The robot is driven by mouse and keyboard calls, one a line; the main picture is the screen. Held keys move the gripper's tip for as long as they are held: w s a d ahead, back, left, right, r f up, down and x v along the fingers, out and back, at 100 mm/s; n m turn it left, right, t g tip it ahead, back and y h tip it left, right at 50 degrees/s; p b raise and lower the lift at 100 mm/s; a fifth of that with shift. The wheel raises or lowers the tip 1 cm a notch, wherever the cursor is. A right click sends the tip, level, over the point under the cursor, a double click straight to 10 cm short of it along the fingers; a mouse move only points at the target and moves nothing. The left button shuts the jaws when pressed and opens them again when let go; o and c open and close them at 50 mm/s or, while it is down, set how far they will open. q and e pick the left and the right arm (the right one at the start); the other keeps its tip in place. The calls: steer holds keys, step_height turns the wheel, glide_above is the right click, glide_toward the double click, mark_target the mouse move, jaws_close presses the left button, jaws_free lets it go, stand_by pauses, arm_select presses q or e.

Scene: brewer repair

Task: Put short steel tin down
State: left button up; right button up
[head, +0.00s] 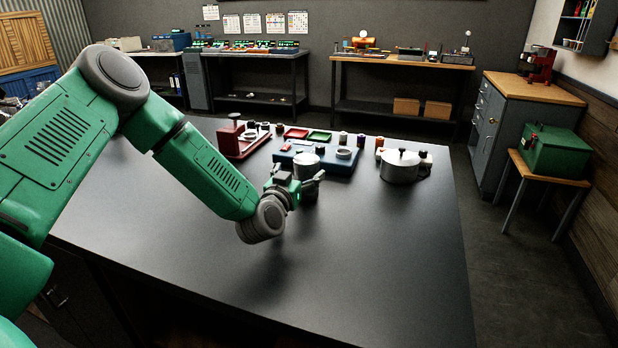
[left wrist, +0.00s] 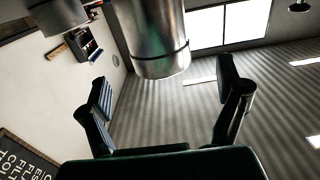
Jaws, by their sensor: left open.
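A short steel tin (head: 306,165) shows just beyond my left gripper (head: 300,179) in the head view, at the front edge of the blue tray (head: 345,168). The gripper and forearm hide its lower part. In the left wrist view a shiny steel cylinder (left wrist: 158,40), apparently the tin, stands between and beyond the spread fingers of my left gripper (left wrist: 168,95). Both fingers are apart from it, with gaps on each side. I cannot tell from these views exactly what the tin's base rests on. My right gripper is in neither view.
A steel pot (head: 400,168) with a dark knob stands to the right on the dark table (head: 380,260). A red stand (head: 232,145) is at the back left, with small red (head: 296,132) and green (head: 320,136) trays nearby. The table's front and right are clear.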

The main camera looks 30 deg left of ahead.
mark_target(308, 162)
arm_select(q)
steer(key=shift+w+a, duration=0.4)
steer(key=shift+w, duration=0.2)
steer(key=x, duration=0.4)
steer(key=shift+s+a+f, duration=0.1)
steer(key=shift+f, duration=0.1)
steer(key=shift+w+r, duration=0.1)
steer(key=shift+w, duration=0.3)
steer(key=shift+d+r, duration=0.1)
steer(key=shift+d, duration=0.3)
steer(key=c, duration=1.6)
steer(key=shift+o, duration=0.2)
steer(key=shift+a, duration=0.25)
